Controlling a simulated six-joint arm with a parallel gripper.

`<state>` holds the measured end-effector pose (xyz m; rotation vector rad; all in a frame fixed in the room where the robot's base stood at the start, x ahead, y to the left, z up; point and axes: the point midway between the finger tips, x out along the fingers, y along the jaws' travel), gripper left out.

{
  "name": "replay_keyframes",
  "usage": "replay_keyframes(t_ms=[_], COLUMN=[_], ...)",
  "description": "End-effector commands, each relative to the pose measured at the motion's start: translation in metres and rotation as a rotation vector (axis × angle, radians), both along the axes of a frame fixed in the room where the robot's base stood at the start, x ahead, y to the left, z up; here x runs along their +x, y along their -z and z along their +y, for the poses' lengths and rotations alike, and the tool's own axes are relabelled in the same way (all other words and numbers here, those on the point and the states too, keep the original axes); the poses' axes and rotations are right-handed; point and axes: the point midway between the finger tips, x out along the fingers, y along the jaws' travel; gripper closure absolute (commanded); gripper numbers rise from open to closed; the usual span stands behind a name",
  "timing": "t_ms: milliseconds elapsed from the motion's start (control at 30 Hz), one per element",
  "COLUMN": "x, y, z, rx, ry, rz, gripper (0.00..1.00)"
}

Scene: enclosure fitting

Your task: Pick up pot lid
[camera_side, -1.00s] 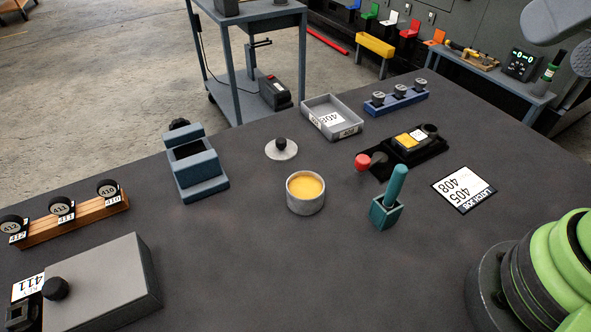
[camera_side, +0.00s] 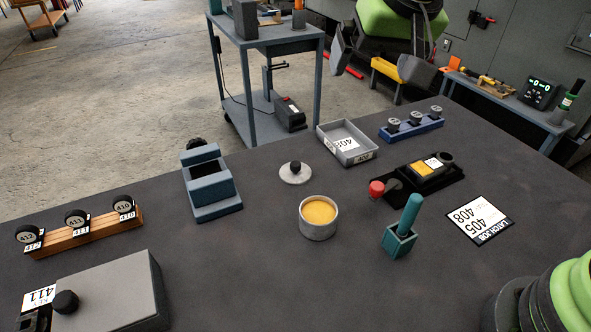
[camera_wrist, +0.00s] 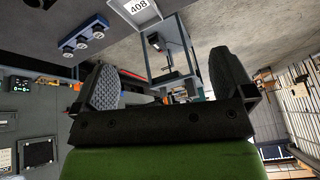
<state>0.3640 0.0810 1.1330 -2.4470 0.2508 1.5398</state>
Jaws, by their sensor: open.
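The pot lid (camera_side: 304,178), a pale round disc with a black knob, lies flat on the dark table in the side view. Just in front of it stands the open pot (camera_side: 318,232), a grey cylinder filled with something yellow. My gripper (camera_side: 378,62) is at the top of the side view, up and well apart from the lid, its two dark fingers spread wide. In the wrist view my gripper (camera_wrist: 165,78) is open with nothing between the fingers. The lid is not seen in the wrist view.
A grey tray (camera_side: 367,157), a blue rack (camera_side: 430,128) and a black fixture with a red knob (camera_side: 377,188) stand right of the lid. A blue-grey holder (camera_side: 212,190) stands left. A teal holder (camera_side: 399,244) is near the pot. The front middle table is clear.

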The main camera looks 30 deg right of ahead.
Motion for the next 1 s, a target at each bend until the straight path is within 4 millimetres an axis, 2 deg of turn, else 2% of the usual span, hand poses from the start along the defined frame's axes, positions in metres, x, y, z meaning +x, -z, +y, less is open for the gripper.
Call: replay_keyframes(t_ms=[33,200,300,400,800,1000], x=[0.014,0.047,0.056,0.060,0.078,0.083], y=[0.022,0.085,0.117,0.139,0.188,0.199], z=[0.012,0.044,0.058,0.068,0.070,0.069], rx=[-0.020,-0.067,-0.087,-0.098,-0.104,-0.104], ry=[-0.015,-0.045,-0.061,-0.074,-0.078,-0.078], rz=[0.017,0.031,0.035,0.036,0.037,0.037], gripper=[0.00,0.00,0.00,0.00,0.00,0.00])
